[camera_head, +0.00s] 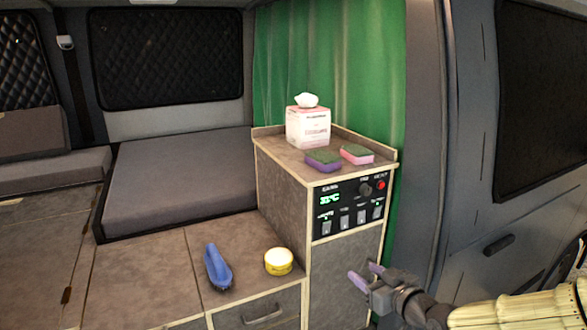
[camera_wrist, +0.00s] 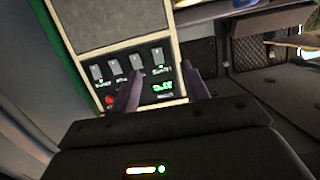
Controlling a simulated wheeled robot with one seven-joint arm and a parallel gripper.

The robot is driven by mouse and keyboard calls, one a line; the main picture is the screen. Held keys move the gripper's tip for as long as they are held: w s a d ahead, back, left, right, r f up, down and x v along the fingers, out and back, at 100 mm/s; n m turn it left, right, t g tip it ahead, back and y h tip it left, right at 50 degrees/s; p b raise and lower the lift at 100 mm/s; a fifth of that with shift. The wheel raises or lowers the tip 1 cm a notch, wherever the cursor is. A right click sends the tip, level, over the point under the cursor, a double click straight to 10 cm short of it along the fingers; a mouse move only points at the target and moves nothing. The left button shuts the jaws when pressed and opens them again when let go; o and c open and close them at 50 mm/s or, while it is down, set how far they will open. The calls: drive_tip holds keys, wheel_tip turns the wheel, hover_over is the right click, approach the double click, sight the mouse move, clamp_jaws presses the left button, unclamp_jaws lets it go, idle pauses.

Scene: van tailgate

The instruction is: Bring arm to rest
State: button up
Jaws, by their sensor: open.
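My gripper (camera_head: 367,280) is at the lower right in the head view, in front of the cabinet (camera_head: 280,199) and below its control panel (camera_head: 347,207). Its two purple fingers are apart with nothing between them. In the wrist view the fingers of my gripper (camera_wrist: 160,90) point toward the control panel (camera_wrist: 135,75), with its row of switches and green display. I cannot tell the exact gap between fingers and cabinet. My arm reaches in from the lower right edge of the head view.
The cabinet top holds a tissue box (camera_head: 308,127), a purple-green sponge (camera_head: 323,161) and a pink-green sponge (camera_head: 357,154). A blue object (camera_head: 217,267) and a yellow tin (camera_head: 278,261) rest on the lower counter (camera_head: 140,270). The van's side door panel (camera_head: 490,160) is at right.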

drive_tip(key=s+a+f+g+h, duration=0.2)
drive_tip(key=s+f+g, duration=0.15)
drive_tip(key=f, duration=0.25)
drive_tip(key=s+a+f+g+h, duration=0.1)
drive_tip(key=s+a+f+g, duration=0.1)
drive_tip(key=f+g, duration=0.35)
drive_tip(key=s+a+r+m+g+h, duration=0.1)
drive_tip(key=s+r+m+g+h, duration=0.1)
drive_tip(key=s, duration=0.7)
drive_tip(key=shift+s+a+r+m+h, duration=0.15)
drive_tip(key=shift+s+r+m+h, duration=0.3)
drive_tip(key=shift+m, duration=0.85)
drive_tip(key=shift+w, duration=0.15)
